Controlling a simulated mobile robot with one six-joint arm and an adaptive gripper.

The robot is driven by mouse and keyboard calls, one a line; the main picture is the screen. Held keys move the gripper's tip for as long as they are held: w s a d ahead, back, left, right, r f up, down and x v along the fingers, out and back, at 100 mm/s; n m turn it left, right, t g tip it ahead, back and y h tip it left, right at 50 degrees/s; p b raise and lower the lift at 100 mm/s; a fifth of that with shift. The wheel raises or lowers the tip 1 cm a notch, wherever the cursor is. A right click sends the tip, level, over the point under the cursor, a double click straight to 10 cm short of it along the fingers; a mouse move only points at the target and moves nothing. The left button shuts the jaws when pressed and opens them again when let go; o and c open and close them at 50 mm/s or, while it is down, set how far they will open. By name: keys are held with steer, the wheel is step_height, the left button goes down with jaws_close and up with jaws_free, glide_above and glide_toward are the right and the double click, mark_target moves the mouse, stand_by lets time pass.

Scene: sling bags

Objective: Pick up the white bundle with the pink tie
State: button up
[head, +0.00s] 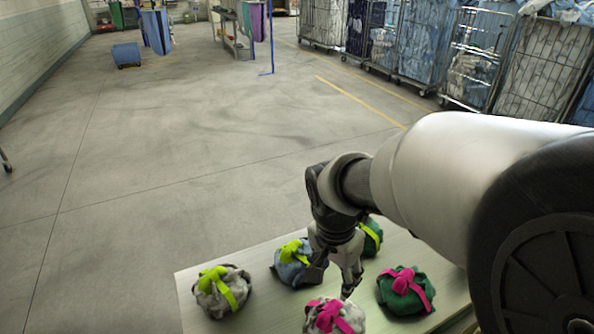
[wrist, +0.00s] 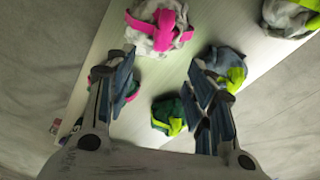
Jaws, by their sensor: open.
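The white bundle with the pink tie (head: 320,322) sits at the front edge of the table in the head view, partly cut off by the frame. It also shows at the top of the wrist view (wrist: 150,40). My gripper (head: 347,287) points down above the table, just behind this bundle in the head view. In the wrist view my gripper (wrist: 161,68) is open with nothing between its fingers, and the white bundle lies beyond the fingertips. The gap between fingertips and bundle is hard to judge.
The pale table (head: 255,262) also bears a green bundle with a pink tie (head: 392,297), a white-grey one with a lime tie (head: 240,286), a blue-grey one with a lime tie (head: 284,270) and a green one with a lime tie (wrist: 161,109). Caged carts (head: 420,45) stand far behind.

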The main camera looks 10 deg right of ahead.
steer(key=b, duration=0.3)
glide_above(333, 305)
steer(key=s, duration=0.1)
steer(key=f, duration=0.9)
steer(key=shift+a+f, duration=0.2)
steer(key=shift+a, duration=0.05)
steer(key=shift+w+d+f+b, duration=0.15)
steer(key=shift+f+b, duration=0.25)
steer(key=shift+f, duration=0.5)
steer(key=shift+w+f+b, duration=0.2)
steer(key=shift+f+b, duration=0.2)
steer(key=shift+f, duration=0.5)
steer(key=shift+w+d+f+b, duration=0.15)
steer(key=shift+f+b, duration=0.25)
steer(key=shift+f, duration=0.5)
steer(key=shift+a, duration=0.1)
steer(key=shift+r, duration=0.1)
jaws_close()
